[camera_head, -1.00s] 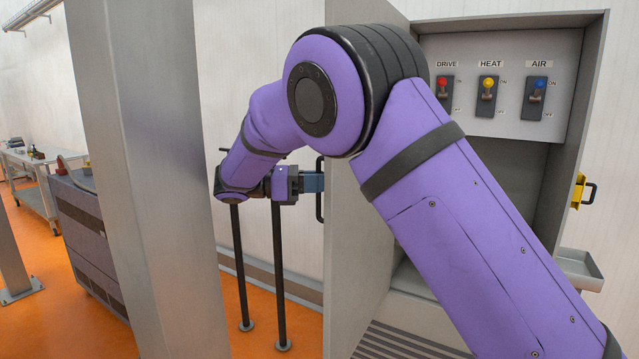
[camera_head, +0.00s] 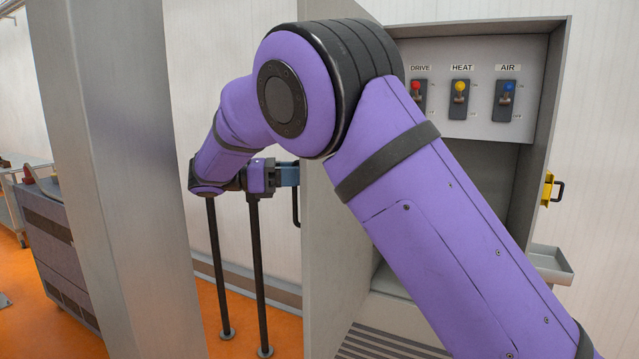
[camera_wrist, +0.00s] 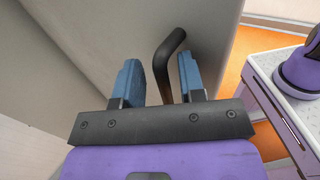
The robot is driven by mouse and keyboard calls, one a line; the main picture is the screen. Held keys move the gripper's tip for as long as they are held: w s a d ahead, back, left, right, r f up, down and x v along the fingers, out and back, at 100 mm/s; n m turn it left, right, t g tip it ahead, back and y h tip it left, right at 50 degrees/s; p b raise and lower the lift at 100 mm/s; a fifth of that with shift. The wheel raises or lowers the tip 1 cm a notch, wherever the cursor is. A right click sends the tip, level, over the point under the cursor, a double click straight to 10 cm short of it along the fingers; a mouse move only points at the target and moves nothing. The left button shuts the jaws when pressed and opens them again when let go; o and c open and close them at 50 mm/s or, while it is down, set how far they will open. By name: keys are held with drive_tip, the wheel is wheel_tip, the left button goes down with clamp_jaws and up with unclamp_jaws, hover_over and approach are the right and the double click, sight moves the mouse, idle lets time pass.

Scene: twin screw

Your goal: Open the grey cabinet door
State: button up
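The grey cabinet (camera_head: 560,60) stands with its door (camera_head: 330,240) swung far out to the left, so its inside shows in the head view. The dark bar handle (camera_head: 296,207) is on the door's outer face. It also shows in the wrist view (camera_wrist: 162,62), against the grey door panel (camera_wrist: 100,45). My gripper (camera_head: 290,175) is at the handle. In the wrist view, my gripper's blue fingers (camera_wrist: 160,80) are apart, with the handle between them and visible gaps on both sides. The arm hides part of the cabinet's inside.
Inside are switches labelled DRIVE (camera_head: 416,95), HEAT (camera_head: 460,97) and AIR (camera_head: 506,98). A grey post (camera_head: 120,200) stands on the left, near the arm. A small tray (camera_head: 551,264) and a yellow part with a black handle (camera_head: 549,189) are on the cabinet's right.

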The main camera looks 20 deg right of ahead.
sight(308, 175)
drive_tip(key=shift+s+r, duration=0.2)
drive_tip(key=shift+r, duration=0.3)
drive_tip(key=o, duration=0.4)
drive_tip(key=s, duration=0.5)
drive_tip(key=s+d, duration=0.1)
drive_tip(key=s, duration=0.1)
drive_tip(key=shift+s+d+r, duration=0.1)
drive_tip(key=shift+s+r, duration=0.15)
drive_tip(key=shift+r, duration=0.1)
drive_tip(key=s, duration=0.6)
drive_tip(key=shift+d+r, duration=0.25)
drive_tip(key=shift+d, duration=0.05)
drive_tip(key=c, duration=0.4)
drive_tip(key=shift+s+d+r, duration=0.1)
drive_tip(key=shift+s+d, duration=0.15)
drive_tip(key=shift+s, duration=0.7)
